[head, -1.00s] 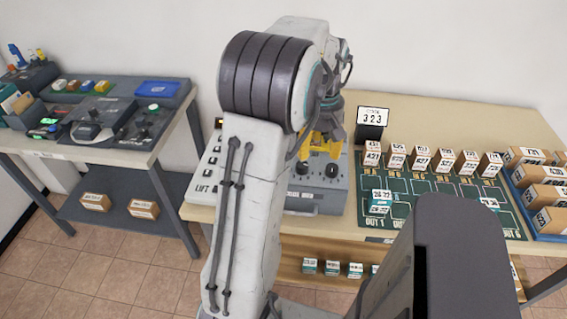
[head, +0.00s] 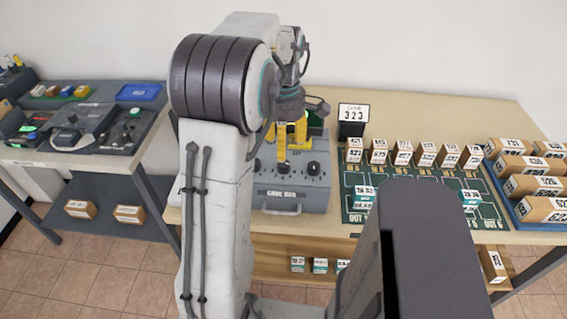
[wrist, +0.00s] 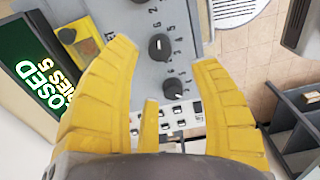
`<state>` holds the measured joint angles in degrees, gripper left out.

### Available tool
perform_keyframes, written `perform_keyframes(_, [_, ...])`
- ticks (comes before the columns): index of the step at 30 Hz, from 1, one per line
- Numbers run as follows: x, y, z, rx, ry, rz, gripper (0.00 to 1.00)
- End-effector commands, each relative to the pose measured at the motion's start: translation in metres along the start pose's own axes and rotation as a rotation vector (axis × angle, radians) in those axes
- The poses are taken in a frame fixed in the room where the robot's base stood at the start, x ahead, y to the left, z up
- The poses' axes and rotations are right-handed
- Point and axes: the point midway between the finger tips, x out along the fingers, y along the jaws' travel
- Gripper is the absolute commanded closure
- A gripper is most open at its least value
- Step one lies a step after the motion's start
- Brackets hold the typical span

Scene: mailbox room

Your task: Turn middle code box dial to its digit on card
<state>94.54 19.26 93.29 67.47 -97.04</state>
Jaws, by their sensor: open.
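The grey code box (head: 293,205) stands on the table with a row of black dials on top. The right dial (head: 314,168) is clear in the head view; the yellow fingers partly cover the others. In the wrist view the middle dial (wrist: 159,47) has digits around it and lies between the fingertips, with no visible contact. Another dial (wrist: 173,85) sits below it. The dial's exact setting is too small to tell. The card (head: 353,117) behind the box reads CODE 323. My gripper (head: 291,140), also in the wrist view (wrist: 167,55), is open and empty above the box.
A green sign (wrist: 38,80) lies left of the box in the wrist view. Right of the box, a green mat (head: 350,180) holds several small boxes, and a blue tray (head: 492,172) holds cartons. Another table with control units stands at the left.

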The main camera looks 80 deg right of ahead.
Motion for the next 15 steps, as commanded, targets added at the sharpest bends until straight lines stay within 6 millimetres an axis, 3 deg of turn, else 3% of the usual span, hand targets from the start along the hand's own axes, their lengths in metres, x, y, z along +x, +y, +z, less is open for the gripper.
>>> perform_keyframes(5, [0.005,0.0,0.0,-0.066,0.0,-0.001,0.44])
perform_keyframes(15, [0.045,-0.001,0.0,-0.072,0.001,-0.004,0.44])
